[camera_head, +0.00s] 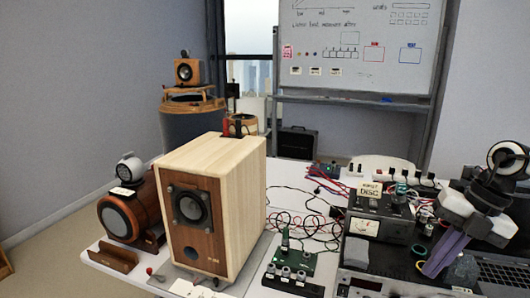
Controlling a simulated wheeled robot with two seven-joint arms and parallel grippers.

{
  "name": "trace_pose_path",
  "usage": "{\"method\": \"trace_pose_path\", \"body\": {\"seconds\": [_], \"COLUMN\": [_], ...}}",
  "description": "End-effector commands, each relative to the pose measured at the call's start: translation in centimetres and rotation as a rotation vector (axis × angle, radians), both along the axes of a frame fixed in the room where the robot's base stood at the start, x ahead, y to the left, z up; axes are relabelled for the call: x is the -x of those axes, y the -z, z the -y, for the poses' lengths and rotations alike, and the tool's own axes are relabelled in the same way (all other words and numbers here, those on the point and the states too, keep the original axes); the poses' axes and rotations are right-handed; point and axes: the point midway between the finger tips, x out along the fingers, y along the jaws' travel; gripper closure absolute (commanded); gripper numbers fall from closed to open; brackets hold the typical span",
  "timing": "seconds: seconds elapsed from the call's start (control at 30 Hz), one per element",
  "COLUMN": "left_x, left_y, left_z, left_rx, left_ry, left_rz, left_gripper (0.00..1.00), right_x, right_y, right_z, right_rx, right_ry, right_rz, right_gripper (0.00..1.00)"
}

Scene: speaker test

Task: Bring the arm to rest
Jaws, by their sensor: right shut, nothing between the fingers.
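My right arm comes in at the right edge, with pale and dark links. My right gripper (438,262), with purple fingers, points down and to the left over the bench equipment at the right. Its fingers are together and nothing shows between them. I cannot tell from this view whether the fingertips touch the equipment below. My left gripper is not in view.
A large wooden speaker (245,195) stands at the middle left of the white table (115,262). A brown cylindrical speaker (120,218) is beside it. Circuit boards (300,262), loose wires and a metered unit (378,228) crowd the right. A whiteboard (355,45) stands behind.

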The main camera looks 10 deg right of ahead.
Motion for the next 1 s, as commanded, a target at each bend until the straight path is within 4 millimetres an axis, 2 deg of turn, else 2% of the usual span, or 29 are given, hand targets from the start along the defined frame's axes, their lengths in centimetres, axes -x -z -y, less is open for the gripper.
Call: {"method": "trace_pose_path", "body": {"seconds": [0.27, 0.5, 0.67, 0.77, 0.87, 0.97, 1.0], "left_x": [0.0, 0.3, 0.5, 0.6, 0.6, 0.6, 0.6], "left_y": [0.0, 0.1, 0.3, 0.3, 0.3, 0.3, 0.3], "left_z": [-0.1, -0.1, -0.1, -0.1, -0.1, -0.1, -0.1], "left_rx": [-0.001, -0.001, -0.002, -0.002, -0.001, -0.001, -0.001], "left_ry": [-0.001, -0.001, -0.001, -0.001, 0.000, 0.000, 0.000], "left_rz": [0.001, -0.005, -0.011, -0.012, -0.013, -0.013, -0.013], "left_gripper": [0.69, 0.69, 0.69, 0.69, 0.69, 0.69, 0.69], "right_x": [1.3, 3.0, 5.3, 7.4, 9.7, 12.2, 13.2], "right_y": [5.8, 13.1, 19.0, 23.0, 26.8, 30.4, 31.7], "right_z": [0.0, -0.1, -0.8, -2.2, -4.7, -8.8, -10.8], "right_rx": [-0.338, -0.692, -0.842, -0.895, -0.925, -0.938, -0.939], "right_ry": [0.224, 0.664, 1.030, 1.262, 1.482, 1.700, 1.778], "right_rz": [0.130, 0.301, 0.350, 0.336, 0.280, 0.176, 0.121], "right_gripper": [1.00, 1.00, 1.00, 1.00, 1.00, 1.00, 1.00]}}
